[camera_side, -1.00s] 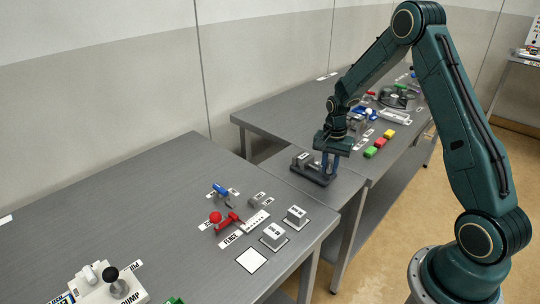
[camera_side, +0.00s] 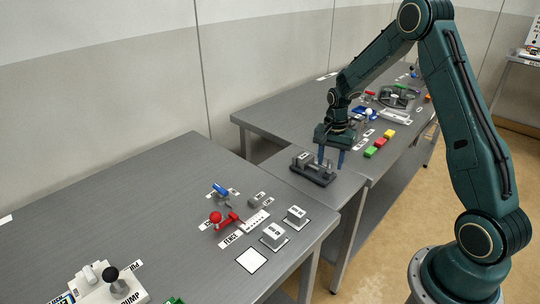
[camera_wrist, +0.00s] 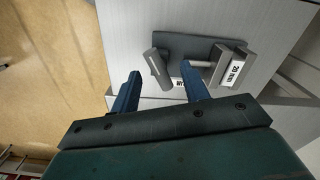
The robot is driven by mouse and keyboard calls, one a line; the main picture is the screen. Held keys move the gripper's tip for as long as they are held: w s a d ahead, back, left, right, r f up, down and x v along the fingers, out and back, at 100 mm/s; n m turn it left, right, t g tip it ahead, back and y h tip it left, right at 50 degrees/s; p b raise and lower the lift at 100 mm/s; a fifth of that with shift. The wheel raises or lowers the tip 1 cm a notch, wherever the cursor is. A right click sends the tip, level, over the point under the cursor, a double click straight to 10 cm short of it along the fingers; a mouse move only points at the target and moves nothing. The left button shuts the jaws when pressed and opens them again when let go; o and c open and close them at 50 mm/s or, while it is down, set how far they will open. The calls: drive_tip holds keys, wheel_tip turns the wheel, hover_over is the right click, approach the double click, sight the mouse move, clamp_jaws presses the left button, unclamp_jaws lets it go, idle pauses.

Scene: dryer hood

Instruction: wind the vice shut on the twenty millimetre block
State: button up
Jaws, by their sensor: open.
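The grey vice (camera_side: 312,174) sits on the lower bench section between the two tables. In the wrist view its base (camera_wrist: 185,46) shows at the top, with the block marked 20 mm (camera_wrist: 232,66) at the right end. A screw rod runs left from the block side to a tilted grey handle bar (camera_wrist: 157,68). My gripper (camera_side: 331,168) is at the handle end of the vice. Its two blue fingers are apart and empty. In the wrist view the handle bar shows between and beyond the fingertips (camera_wrist: 160,72); contact cannot be told.
Green, red and yellow blocks (camera_side: 380,143) lie on the far table behind my gripper. The near table holds a red lever (camera_side: 229,222), two grey labelled blocks (camera_side: 274,235) and a white square (camera_side: 251,260). The bench edge is close to the vice.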

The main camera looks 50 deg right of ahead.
drive_tip(key=shift+r, duration=1.85)
drive_tip(key=shift+a+r, duration=0.15)
drive_tip(key=shift+r, duration=0.1)
drive_tip(key=s+a+r+n+t, duration=0.1)
drive_tip(key=s+a+r+n, duration=0.25)
drive_tip(key=a+r, duration=0.35)
drive_tip(key=s+a+r+n+t, duration=0.2)
drive_tip(key=s+a+r+n, duration=0.15)
drive_tip(key=r, duration=0.45)
drive_tip(key=s+a+r+n+t, duration=0.1)
drive_tip(key=s+a+r+n, duration=0.1)
drive_tip(key=s, duration=0.6)
drive_tip(key=s+a+r+n+t, duration=0.1)
drive_tip(key=s+a+r+n, duration=0.1)
drive_tip(key=s+a+n, duration=0.3)
drive_tip(key=s+a, duration=0.2)
drive_tip(key=s, duration=0.1)
drive_tip(key=shift+s+r+t, duration=0.3)
drive_tip(key=shift+r, duration=0.1)
